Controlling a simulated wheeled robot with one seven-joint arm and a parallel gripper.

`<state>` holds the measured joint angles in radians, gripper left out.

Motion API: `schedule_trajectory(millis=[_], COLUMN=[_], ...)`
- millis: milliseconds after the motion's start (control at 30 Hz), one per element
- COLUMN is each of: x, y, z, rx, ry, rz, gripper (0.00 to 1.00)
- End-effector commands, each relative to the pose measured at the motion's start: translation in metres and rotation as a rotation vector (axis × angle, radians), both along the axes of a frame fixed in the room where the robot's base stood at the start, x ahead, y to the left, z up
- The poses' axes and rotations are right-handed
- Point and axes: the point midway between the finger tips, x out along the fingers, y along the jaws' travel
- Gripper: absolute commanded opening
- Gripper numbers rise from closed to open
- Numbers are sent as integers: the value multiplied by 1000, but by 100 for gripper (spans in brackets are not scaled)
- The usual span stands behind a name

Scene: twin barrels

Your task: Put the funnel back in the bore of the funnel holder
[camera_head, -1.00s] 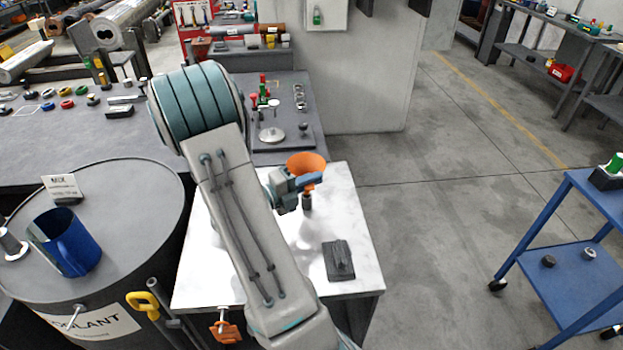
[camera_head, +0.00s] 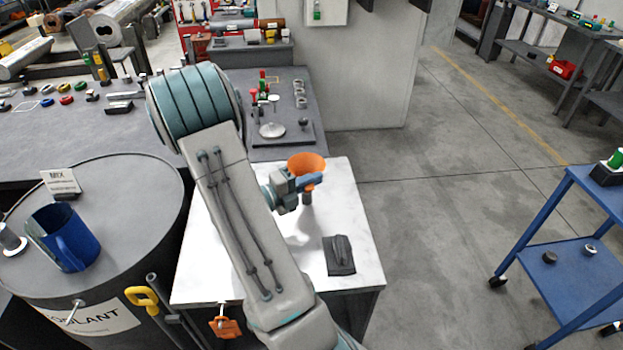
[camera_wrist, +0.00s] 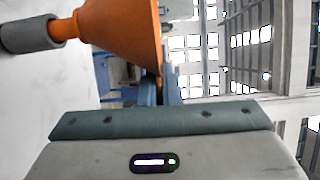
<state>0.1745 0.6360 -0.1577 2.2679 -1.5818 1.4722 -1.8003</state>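The orange funnel (camera_head: 306,163) is upright, wide mouth up, over the white-topped table in the head view. My gripper (camera_head: 310,180) is shut on the funnel at its side; the blue fingers show beside the cone. In the wrist view the funnel (camera_wrist: 122,32) lies sideways in the picture, its rim edge between the fingers (camera_wrist: 162,92). A grey cylinder (camera_wrist: 28,36) surrounds its narrow end; in the head view it is a short dark piece below. I cannot tell whether this is the funnel's tip or the holder. No separate bore is clearly visible.
A dark block (camera_head: 339,257) sits on the white table (camera_head: 350,205), right of its middle. A workbench (camera_head: 60,135) with small parts is behind. A blue cart (camera_head: 565,262) stands right, beyond clear floor.

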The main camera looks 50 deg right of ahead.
Motion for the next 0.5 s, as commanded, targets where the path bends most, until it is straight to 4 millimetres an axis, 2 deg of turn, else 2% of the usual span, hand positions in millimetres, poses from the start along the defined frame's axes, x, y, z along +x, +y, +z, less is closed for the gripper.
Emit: schedule_trajectory(millis=[500], x=[0], y=[0], z=[-14], rx=[-1], ry=[0], rz=[0], gripper=[0])
